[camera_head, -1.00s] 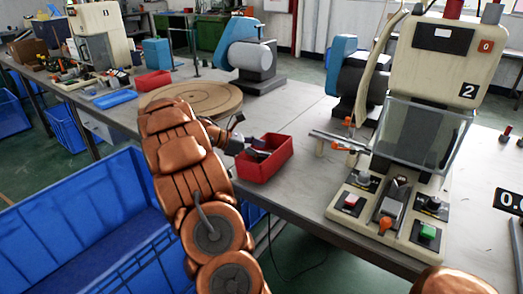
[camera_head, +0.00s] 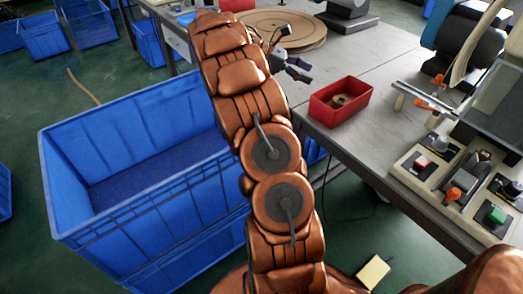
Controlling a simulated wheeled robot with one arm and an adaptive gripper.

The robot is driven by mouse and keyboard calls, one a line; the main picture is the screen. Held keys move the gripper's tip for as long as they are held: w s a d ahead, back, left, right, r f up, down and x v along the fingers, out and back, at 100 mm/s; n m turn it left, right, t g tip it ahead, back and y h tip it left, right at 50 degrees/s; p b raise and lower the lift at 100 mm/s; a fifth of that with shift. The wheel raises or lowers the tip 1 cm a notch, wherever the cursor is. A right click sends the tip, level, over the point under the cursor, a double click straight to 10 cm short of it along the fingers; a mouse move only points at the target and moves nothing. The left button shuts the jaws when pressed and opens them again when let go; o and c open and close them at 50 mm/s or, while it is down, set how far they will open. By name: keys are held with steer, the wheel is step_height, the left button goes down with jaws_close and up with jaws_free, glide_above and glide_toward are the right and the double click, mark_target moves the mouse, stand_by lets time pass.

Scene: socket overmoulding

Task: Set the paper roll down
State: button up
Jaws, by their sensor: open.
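A small brown ring-shaped roll (camera_head: 342,101), which looks like the paper roll, lies inside the red bin (camera_head: 325,115) near the table's front edge. It seems to lie flat, but it is small in this view. My gripper (camera_head: 299,71) is dark, open and empty. It is above the table, to the upper left of the red bin and apart from the roll. My copper-coloured arm hides part of the table's left end.
A large empty blue crate (camera_head: 85,225) stands on the floor left of my arm. A machine with red and green buttons (camera_head: 455,190) stands at the right. A round wooden disc (camera_head: 290,30) lies behind my gripper. Bare table (camera_head: 385,75) shows right of the disc.

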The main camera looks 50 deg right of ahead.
steer(key=s+a+f+m+t+y, duration=0.2)
steer(key=s+a, duration=0.4)
steer(key=a, duration=1)
steer(key=s+a+f+m+t+y, duration=0.2)
steer(key=s+a, duration=0.4)
steer(key=a, duration=1)
steer(key=s+a+f+m+t+y, duration=0.3)
steer(key=s+a, duration=0.3)
steer(key=a, duration=1)
steer(key=shift+a+f+t+y, duration=0.15)
steer(key=shift+a+t+y, duration=0.25)
steer(key=shift+t, duration=0.2)
step_height(320, 180, up, 17)
steer(key=w+t+p, duration=0.1)
steer(key=p, duration=1.5)
steer(key=shift+c, duration=0.4)
